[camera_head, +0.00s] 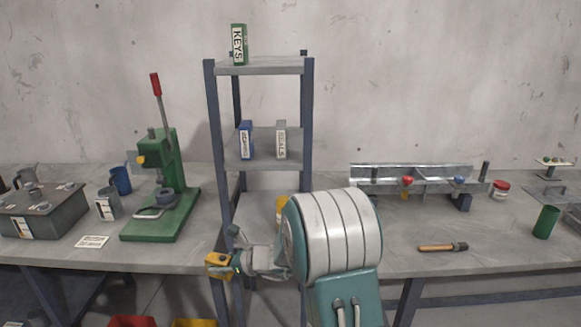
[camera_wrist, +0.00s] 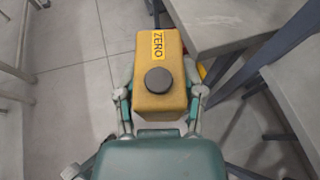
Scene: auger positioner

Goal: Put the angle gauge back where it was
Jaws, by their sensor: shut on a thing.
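The angle gauge appears to be the yellow block (camera_wrist: 157,105) with a dark round knob and a yellow "ZERO" label in the wrist view. My gripper (camera_wrist: 160,95) is shut on it, one finger on each side. In the head view the block (camera_head: 219,264) shows at the end of my gripper (camera_head: 233,260), in front of the shelf rack's left post and near the workbench's front edge. It is held in the air, with floor below it in the wrist view. Its original place cannot be told from these frames.
The shelf rack (camera_head: 262,66) holds a green KEYS box (camera_head: 239,44), a blue box (camera_head: 246,139) and a grey box (camera_head: 281,139). A yellow thing (camera_head: 281,210) is mostly hidden behind my arm. A green press (camera_head: 160,190) stands left; a brush (camera_head: 442,247) lies right.

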